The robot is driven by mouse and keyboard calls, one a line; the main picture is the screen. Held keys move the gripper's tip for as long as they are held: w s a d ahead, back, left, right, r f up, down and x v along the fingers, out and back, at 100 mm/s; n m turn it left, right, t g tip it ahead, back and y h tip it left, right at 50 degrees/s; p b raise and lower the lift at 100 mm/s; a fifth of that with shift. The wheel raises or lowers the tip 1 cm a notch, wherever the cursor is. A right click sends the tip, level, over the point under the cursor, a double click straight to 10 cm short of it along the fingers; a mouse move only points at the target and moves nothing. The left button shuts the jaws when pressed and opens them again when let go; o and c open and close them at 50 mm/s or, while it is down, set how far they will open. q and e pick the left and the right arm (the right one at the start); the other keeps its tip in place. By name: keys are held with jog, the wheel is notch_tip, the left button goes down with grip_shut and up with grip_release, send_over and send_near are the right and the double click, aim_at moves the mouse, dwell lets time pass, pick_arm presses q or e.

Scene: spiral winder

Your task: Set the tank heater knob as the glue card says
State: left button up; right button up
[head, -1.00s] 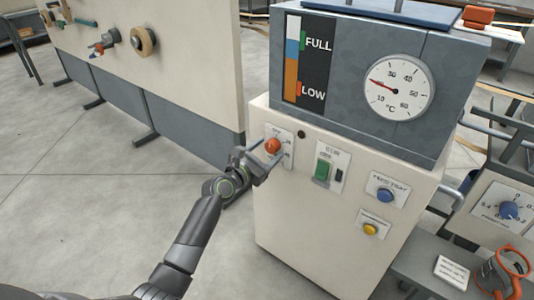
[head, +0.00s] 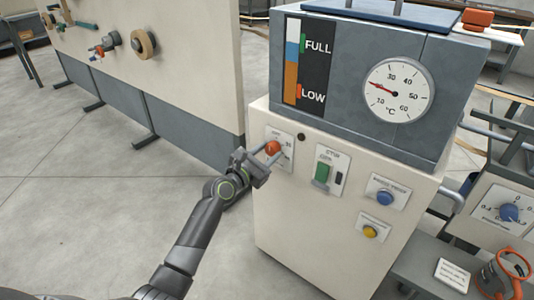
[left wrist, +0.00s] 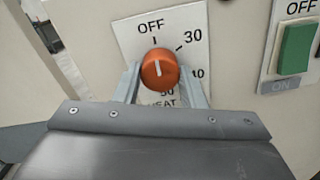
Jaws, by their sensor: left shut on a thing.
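The orange heater knob (head: 272,147) sits on a white plate at the upper left of the cream machine's front. It also shows in the left wrist view (left wrist: 160,68), where its white line points up, close to OFF. The plate (left wrist: 135,35) reads OFF at top, 30 at upper right, then 40 and 50 lower, partly hidden by my gripper. My left gripper (head: 266,153) is shut on the knob, one finger on each side. A small white card (head: 453,273) lies at the lower right; its text is too small to read. My right gripper is not in view.
The grey tank (head: 350,60) above carries a FULL/LOW level strip and a round °C dial (head: 398,90). A green switch (head: 322,173) is right of the knob, with blue (head: 384,197) and yellow (head: 370,231) buttons beyond. The floor at left is clear.

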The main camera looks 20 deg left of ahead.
pick_arm(q)
jog(key=m, duration=0.3)
jog(key=shift+m, duration=0.3)
jog(key=m, duration=0.3)
jog(key=shift+f+m, duration=0.1)
jog(key=shift+m, duration=0.3)
jog(key=shift+m+b, duration=0.3)
jog(key=shift+m, duration=0.6)
jog(key=m+b, duration=0.1)
jog(key=m, duration=0.2)
jog(key=shift+m, duration=0.3)
jog(key=m+b, duration=0.1)
jog(key=m, duration=0.3)
jog(key=shift+f, duration=0.1)
jog(key=m+b, duration=0.1)
jog(key=m, duration=0.2)
jog(key=shift+m+b, duration=0.4)
jog(key=m+b, duration=0.1)
jog(key=m, duration=0.1)
jog(key=shift+m, duration=0.3)
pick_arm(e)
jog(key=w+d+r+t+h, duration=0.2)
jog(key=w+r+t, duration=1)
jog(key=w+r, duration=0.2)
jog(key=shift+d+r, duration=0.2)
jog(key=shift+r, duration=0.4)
